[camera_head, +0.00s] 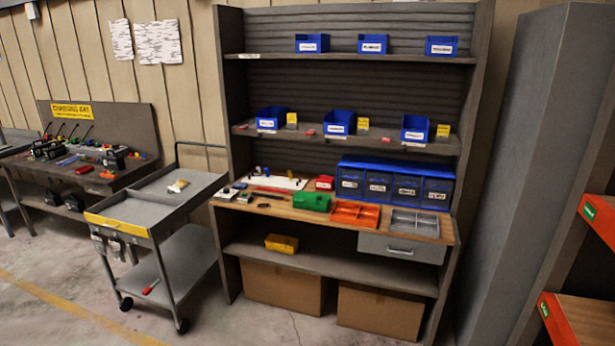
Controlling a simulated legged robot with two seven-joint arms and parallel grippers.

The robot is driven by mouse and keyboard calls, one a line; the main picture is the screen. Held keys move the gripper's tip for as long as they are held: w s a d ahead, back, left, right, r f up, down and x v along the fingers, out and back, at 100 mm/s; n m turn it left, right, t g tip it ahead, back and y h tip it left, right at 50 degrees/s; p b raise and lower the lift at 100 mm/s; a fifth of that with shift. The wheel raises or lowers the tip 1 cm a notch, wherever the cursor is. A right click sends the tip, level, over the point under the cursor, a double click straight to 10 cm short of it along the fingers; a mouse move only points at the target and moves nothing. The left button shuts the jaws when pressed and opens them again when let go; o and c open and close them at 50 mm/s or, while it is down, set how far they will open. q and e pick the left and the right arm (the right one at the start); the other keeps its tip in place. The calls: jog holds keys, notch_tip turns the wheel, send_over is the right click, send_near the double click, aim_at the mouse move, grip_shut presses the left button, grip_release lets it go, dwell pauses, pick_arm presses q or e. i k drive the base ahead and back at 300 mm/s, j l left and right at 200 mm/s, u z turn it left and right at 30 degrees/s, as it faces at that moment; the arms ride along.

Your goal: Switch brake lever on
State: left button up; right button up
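A grey wheeled cart (160,200) with a yellow front edge stands left of the middle, its long handle bar at the back. Its black casters (183,325) rest on the concrete floor. I cannot make out a brake lever on the cart or anywhere else for certain. Thin upright sticks with red tips (73,130) stand on the bench at the far left, too small to identify. Neither of my grippers is in view.
A tall shelf workbench (340,215) with blue bins (340,122) stands in the middle, with cardboard boxes (282,288) below. A grey cabinet (530,150) and an orange-edged rack (555,320) are at right. The floor at lower left is clear.

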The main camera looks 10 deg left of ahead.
aim_at(148, 290)
jog(key=i+j+u, duration=0.1)
jog(key=i+u, duration=0.75)
jog(key=i+l+u, duration=0.15)
jog(key=i+u, duration=0.3)
jog(key=i+j+u, duration=0.15)
jog(key=i+u, duration=0.3)
jog(key=i, duration=0.4)
jog(key=i+l+u, duration=0.1)
jog(key=i+u, duration=0.25)
jog(key=i, duration=1)
